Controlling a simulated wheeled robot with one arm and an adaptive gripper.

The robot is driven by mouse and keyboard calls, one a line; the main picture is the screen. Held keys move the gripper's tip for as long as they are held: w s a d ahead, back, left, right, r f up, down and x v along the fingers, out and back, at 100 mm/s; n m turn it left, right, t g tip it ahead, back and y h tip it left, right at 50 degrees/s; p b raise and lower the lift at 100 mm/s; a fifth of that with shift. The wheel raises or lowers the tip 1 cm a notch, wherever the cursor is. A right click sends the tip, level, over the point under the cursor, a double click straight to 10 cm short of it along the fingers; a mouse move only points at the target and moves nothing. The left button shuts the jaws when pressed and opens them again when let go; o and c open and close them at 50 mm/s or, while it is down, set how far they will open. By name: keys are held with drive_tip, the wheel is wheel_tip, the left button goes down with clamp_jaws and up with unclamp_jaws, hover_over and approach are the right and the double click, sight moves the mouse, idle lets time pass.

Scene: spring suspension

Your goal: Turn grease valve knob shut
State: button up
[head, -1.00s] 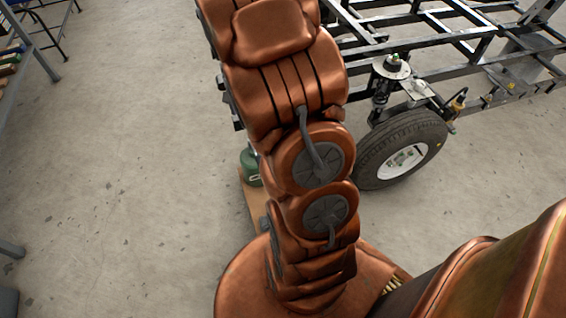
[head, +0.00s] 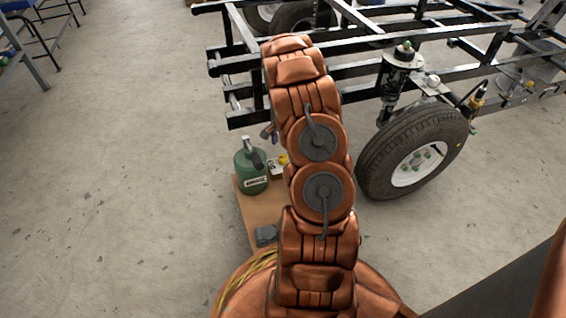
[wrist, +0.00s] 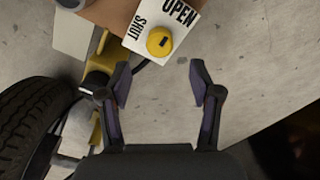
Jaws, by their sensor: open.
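The grease valve knob (wrist: 160,41) is round and yellow with a short dark mark on its face. It sits on a white plate (wrist: 184,30) printed OPEN and SHUT, near the top of the wrist view. I cannot tell for certain which word the mark points to. My gripper (wrist: 160,76) is open and empty, its two dark fingertips apart and just below the knob in that view, not around it. In the head view the yellow knob (head: 283,160) shows beside my arm, close to a green canister (head: 250,178); my arm hides most of my gripper there.
A brown board (head: 262,212) lies under the canister. The black frame (head: 237,66) and a tyre (head: 385,155) stand behind and right of my arm. The tyre (wrist: 30,120) and a yellow fitting (wrist: 97,72) are left of my gripper.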

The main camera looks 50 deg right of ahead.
wheel_tip(320, 180, down, 8)
drive_tip(key=b, duration=0.3)
drive_tip(key=shift+r, duration=0.1)
drive_tip(key=shift+c, duration=0.2)
drive_tip(key=c, duration=1.1)
